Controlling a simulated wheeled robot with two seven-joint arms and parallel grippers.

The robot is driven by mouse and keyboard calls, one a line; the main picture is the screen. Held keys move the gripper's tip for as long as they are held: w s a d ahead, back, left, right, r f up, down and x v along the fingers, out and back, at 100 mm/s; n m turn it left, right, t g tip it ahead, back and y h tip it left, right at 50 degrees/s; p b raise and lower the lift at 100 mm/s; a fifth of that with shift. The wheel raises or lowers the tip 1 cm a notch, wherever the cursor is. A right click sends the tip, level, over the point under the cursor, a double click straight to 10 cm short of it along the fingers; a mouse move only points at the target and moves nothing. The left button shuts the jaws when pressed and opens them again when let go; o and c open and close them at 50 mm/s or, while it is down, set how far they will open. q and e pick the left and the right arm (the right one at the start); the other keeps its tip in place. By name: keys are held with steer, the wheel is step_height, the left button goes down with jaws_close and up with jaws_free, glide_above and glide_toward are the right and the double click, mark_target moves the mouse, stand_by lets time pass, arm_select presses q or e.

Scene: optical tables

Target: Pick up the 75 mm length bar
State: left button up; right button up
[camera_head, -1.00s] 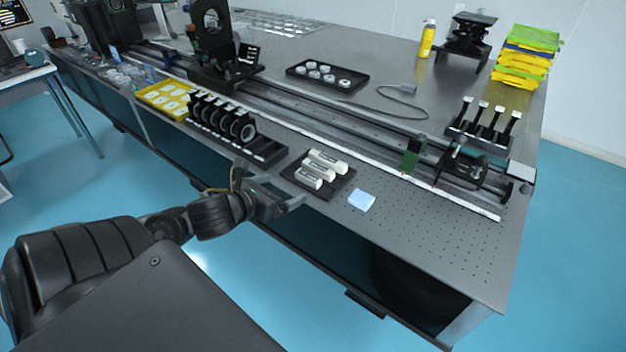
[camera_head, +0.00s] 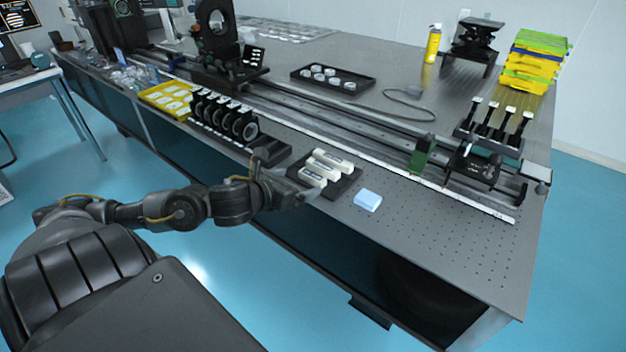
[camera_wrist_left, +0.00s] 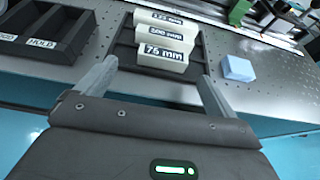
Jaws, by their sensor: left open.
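The 75 mm length bar (camera_wrist_left: 163,56) is a white block with dark lettering, the nearest of three bars in a black tray (camera_wrist_left: 198,70). In the head view the bar (camera_head: 312,177) lies at the near side of the tray (camera_head: 350,182). The middle bar (camera_wrist_left: 163,38) and the far bar (camera_wrist_left: 166,19) lie behind it. My left gripper (camera_wrist_left: 155,82) is open and empty. Its two fingers stand on either side of the bar's near end region, short of it in the wrist view. In the head view my left gripper (camera_head: 290,190) is at the tray's near-left edge. My right gripper is not in view.
A light blue block (camera_wrist_left: 238,68) sits just right of the tray. A black holder (camera_wrist_left: 45,30) stands to the left. A long rail (camera_head: 330,115) runs behind. The perforated table top at right front (camera_head: 440,225) is clear.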

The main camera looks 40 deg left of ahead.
mark_target(309, 177)
arm_select(q)
steer(key=shift+w, duration=0.1)
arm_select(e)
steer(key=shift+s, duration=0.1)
arm_select(q)
steer(key=shift+w, duration=0.25)
steer(key=shift+d+p+x, duration=0.1)
steer(key=shift+p+x, duration=0.25)
steer(key=shift+x, duration=0.8)
steer(key=shift+d+p+x, duration=0.15)
steer(key=shift+p+x, duration=0.2)
steer(key=shift+x, duration=0.85)
steer(key=shift+r, duration=0.1)
steer(key=c, duration=1.2)
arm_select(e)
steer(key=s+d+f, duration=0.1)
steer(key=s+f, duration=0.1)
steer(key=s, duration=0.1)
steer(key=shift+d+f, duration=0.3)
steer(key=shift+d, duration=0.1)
arm_select(q)
steer(key=shift+o, duration=0.2)
